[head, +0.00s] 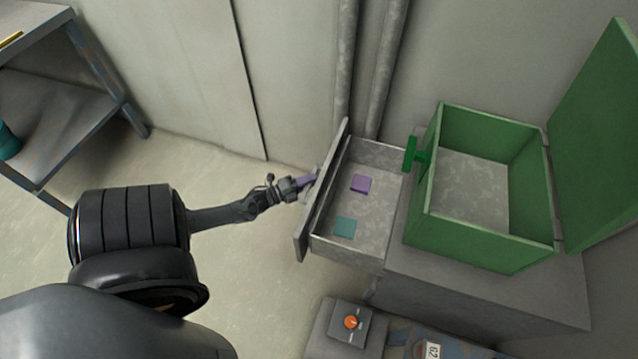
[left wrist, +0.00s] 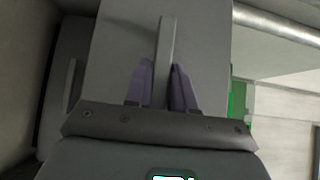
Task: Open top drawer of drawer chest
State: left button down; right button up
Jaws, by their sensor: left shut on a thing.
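The grey drawer chest (head: 480,296) stands at the right in the head view. Its top drawer (head: 376,213) is pulled out toward the left, and its inside shows. A purple square block (head: 361,184) and a teal square block (head: 345,227) lie in the drawer. My left gripper (head: 308,181) is at the outer side of the drawer front (head: 322,192). In the left wrist view the purple fingers of my left gripper (left wrist: 163,88) are closed on the bar handle (left wrist: 165,50) of the drawer front. My right gripper is not in view.
An open green box (head: 480,240) with its lid raised stands on the chest. A grey box with an orange knob (head: 352,323) is at the bottom. A shelf table (head: 60,95) is at the far left. Pipes (head: 375,75) run along the wall behind the drawer.

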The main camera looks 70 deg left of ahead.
pick_arm(q)
jog(key=shift+s+a+r, duration=0.15)
jog(key=shift+s+a, duration=0.2)
jog(key=c, duration=1)
grip_release()
jog(key=shift+c, duration=0.2)
jog(key=s+p, duration=0.3)
jog(key=s, duration=0.7)
jog(key=shift+s+d, duration=0.4)
